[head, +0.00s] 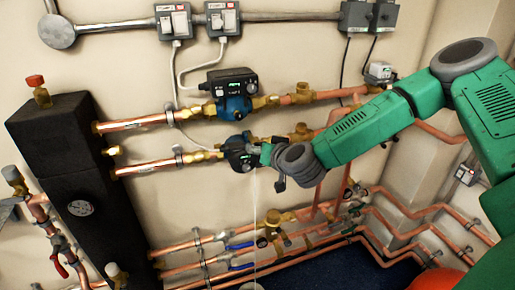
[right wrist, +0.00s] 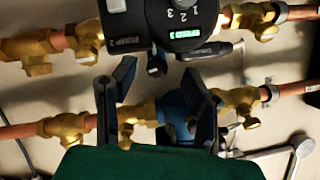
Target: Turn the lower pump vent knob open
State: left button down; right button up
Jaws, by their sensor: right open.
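The lower pump (head: 238,150) sits on the lower copper pipe in the head view, partly hidden by my right gripper (head: 268,158). In the right wrist view, its black face (right wrist: 178,30) shows a lit display and the numbers 1, 2, 3, with a "PUMP 2" label. A small dark knob (right wrist: 157,67), apparently the vent knob, sticks out below this face. My right gripper (right wrist: 160,85) is open, with one finger on each side of the knob in the picture. I cannot tell whether either finger touches it. My left gripper is not in view.
The upper pump (head: 231,95) is on the pipe above. A black manifold block (head: 75,170) with a gauge stands at left. Brass fittings (right wrist: 75,130) flank the pump. More pipes and valves run below (head: 240,245).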

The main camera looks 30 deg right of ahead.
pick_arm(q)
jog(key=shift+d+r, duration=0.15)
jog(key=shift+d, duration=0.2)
pick_arm(e)
jog(key=shift+w+d+f, duration=0.35)
jog(key=shift+w+d, duration=0.05)
jog(key=shift+w, duration=0.15)
jog(key=shift+a, duration=0.15)
grip_shut()
pick_arm(q)
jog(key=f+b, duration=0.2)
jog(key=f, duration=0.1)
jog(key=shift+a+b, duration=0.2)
jog(key=shift+b, duration=0.2)
pick_arm(e)
jog(key=shift+m+t+y, duration=0.3)
jog(key=shift+m+y, duration=0.4)
jog(key=shift+m, duration=0.4)
grip_release()
jog(key=shift+s, duration=0.1)
